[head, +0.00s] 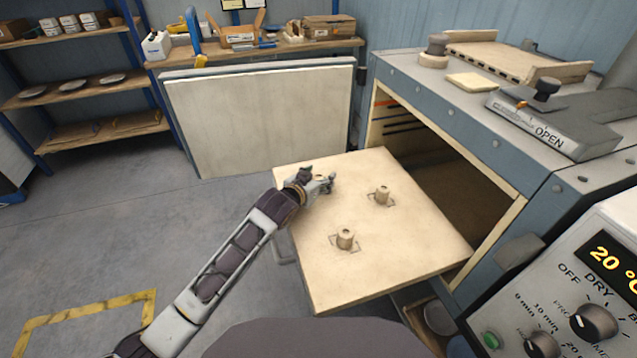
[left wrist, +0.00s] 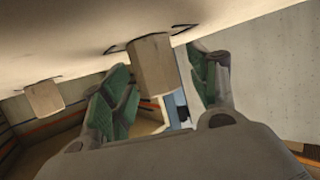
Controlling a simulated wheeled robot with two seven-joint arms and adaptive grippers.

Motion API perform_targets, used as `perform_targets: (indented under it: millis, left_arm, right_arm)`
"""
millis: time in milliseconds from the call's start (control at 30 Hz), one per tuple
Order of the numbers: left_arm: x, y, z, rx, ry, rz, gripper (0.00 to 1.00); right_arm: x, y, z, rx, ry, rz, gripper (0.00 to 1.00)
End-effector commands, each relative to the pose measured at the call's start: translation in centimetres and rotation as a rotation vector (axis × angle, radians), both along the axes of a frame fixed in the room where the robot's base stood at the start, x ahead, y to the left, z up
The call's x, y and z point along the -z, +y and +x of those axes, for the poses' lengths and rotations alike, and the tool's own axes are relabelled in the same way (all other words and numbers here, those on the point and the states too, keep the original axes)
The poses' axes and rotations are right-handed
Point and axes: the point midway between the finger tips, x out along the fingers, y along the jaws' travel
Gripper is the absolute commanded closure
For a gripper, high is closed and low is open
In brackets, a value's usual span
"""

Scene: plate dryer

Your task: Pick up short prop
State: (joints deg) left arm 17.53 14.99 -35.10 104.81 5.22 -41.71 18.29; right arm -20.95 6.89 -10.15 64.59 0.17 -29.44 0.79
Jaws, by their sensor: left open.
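Two pale wooden props stand upright on the light board of the lowered dryer door (head: 300,245), each inside a marked square. One prop (head: 382,195) is farther back, the other prop (head: 345,239) nearer the front. I cannot tell which is shorter. My left gripper (head: 331,182) is low over the board, left of the back prop. In the left wrist view, my gripper (left wrist: 162,75) is open, with green pads on its fingers. One prop (left wrist: 153,65) shows in line with the gap between them, and the other (left wrist: 43,99) is off to the left. My right gripper is out of view.
The dryer's opening (head: 455,180) is to the right of the board, and its control panel (head: 595,290) is at the lower right. A large pale panel (head: 260,115) stands behind the board. The floor (head: 110,220) at left is clear.

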Motion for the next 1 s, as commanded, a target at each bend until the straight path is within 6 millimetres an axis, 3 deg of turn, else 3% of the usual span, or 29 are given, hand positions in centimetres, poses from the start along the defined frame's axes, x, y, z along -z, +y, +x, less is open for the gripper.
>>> perform_targets:
  millis: [333, 733, 1000]
  left_arm:
    - [-0.05, 0.01, -0.01, 0.000, -0.001, 0.000, 0.40]
    - [-0.04, 0.02, -0.02, 0.000, -0.001, 0.000, 0.91]
    - [-0.15, 0.01, 0.00, 0.000, -0.002, -0.001, 0.92]
  right_arm:
    - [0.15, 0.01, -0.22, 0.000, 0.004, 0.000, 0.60]
    - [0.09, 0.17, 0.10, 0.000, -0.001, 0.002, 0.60]
    - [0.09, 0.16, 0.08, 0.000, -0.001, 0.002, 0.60]
